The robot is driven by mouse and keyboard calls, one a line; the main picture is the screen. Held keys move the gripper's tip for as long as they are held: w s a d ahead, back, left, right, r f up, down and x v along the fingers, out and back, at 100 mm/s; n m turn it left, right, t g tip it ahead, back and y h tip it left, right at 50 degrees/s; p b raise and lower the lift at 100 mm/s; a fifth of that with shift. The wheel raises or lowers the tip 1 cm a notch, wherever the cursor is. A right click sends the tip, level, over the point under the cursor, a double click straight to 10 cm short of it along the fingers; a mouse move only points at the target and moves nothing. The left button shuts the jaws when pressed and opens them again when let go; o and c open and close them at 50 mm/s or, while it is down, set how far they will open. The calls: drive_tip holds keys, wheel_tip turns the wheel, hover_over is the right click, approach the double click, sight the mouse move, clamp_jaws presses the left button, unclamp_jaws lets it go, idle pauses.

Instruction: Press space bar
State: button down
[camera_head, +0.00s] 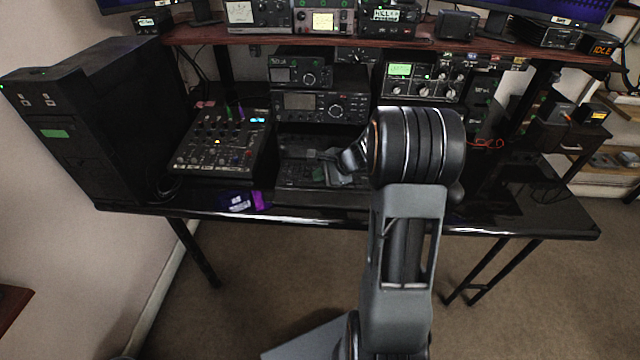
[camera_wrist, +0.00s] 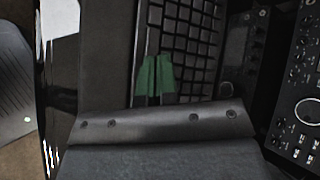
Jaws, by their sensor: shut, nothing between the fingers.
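A black keyboard (camera_wrist: 190,45) lies turned sideways in the wrist view, its front row along the left side. A long narrow key in that row, apparently the space bar (camera_wrist: 153,42), shows just above my fingertips in the picture. My gripper (camera_wrist: 155,76) has green fingers, shut together with nothing between them. The fingertips overlap the keyboard's front row; whether they touch a key I cannot tell. In the head view the keyboard (camera_head: 296,174) is a dark shape on the desk, partly hidden by my wrist and arm.
A mixer (camera_head: 222,142) with many knobs stands left of the keyboard. Radios (camera_head: 322,106) stand behind it, under a raised shelf (camera_head: 270,37). A black computer tower (camera_head: 105,125) is at the far left. The desk's front edge (camera_head: 300,215) is close to the keyboard.

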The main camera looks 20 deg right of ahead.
sight(320, 185)
drive_tip(key=shift+r+p, duration=1.95)
drive_tip(key=shift+r, duration=0.6)
drive_tip(key=shift+s+f+n, duration=0.25)
drive_tip(key=shift+n, duration=0.15)
drive_tip(key=s+n+g, duration=0.1)
drive_tip(key=s+f+n, duration=0.1)
drive_tip(key=s, duration=0.1)
drive_tip(key=s+a+n+g, duration=0.1)
drive_tip(key=shift+s+f+g+h, duration=0.3)
drive_tip(key=shift+f, duration=0.05)
drive_tip(key=s+a+r+n+h+p, duration=0.2)
drive_tip(key=s+a+r+n+p, duration=0.2)
drive_tip(key=s+r+n, duration=0.3)
drive_tip(key=s+a+r+n+h+p, duration=0.3)
drive_tip(key=s+r+n, duration=0.5)
drive_tip(key=r, duration=0.3)
drive_tip(key=s+a+p, duration=0.1)
drive_tip(key=a, duration=0.1)
drive_tip(key=shift+s+a+r+g+h, duration=0.15)
drive_tip(key=shift+s+a+g+h, duration=0.1)
drive_tip(key=shift+a+g+h, duration=0.1)
